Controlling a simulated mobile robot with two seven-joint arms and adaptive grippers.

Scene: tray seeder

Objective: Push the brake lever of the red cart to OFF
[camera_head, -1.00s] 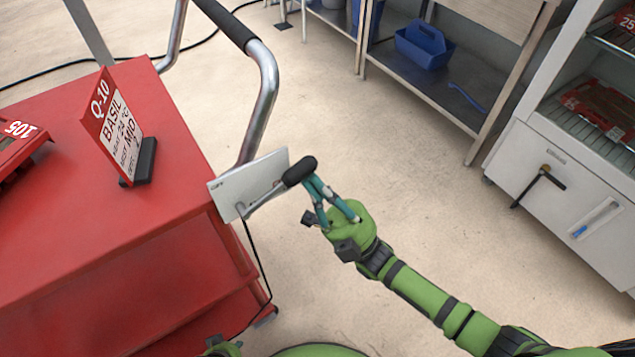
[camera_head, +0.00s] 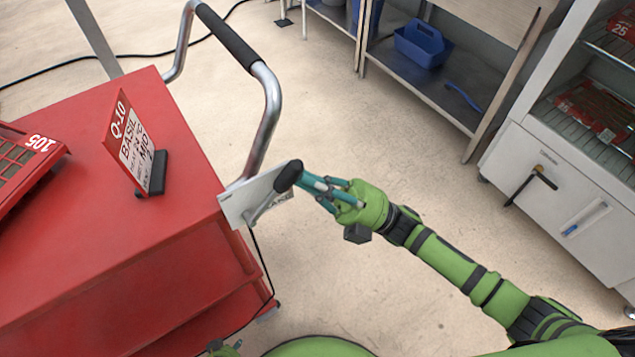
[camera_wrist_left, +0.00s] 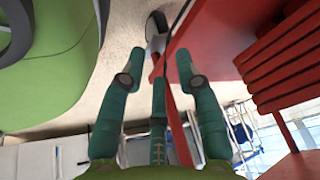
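The red cart (camera_head: 185,225) stands at the left of the head view. A small white plate (camera_head: 238,207) with partly covered lettering is at its near right corner, below the handle. The brake lever (camera_head: 289,177) rises in front of this plate as a metal rod with a black knob. My right gripper (camera_head: 303,181) is at the right side of the knob, with its teal fingertips at or against it. Its fingers overlap, so I cannot tell how far they are closed. My left gripper (camera_wrist_left: 160,62) is open and empty in the left wrist view, its fingers spread beside red cart parts.
The cart's bent handle (camera_head: 268,105) rises behind the plate. A sign (camera_head: 128,142) and a red tray (camera_head: 25,165) are on the cart top. A shelf with a blue caddy (camera_head: 422,45) and a white cabinet (camera_head: 555,205) stand at the right. Floor between is clear.

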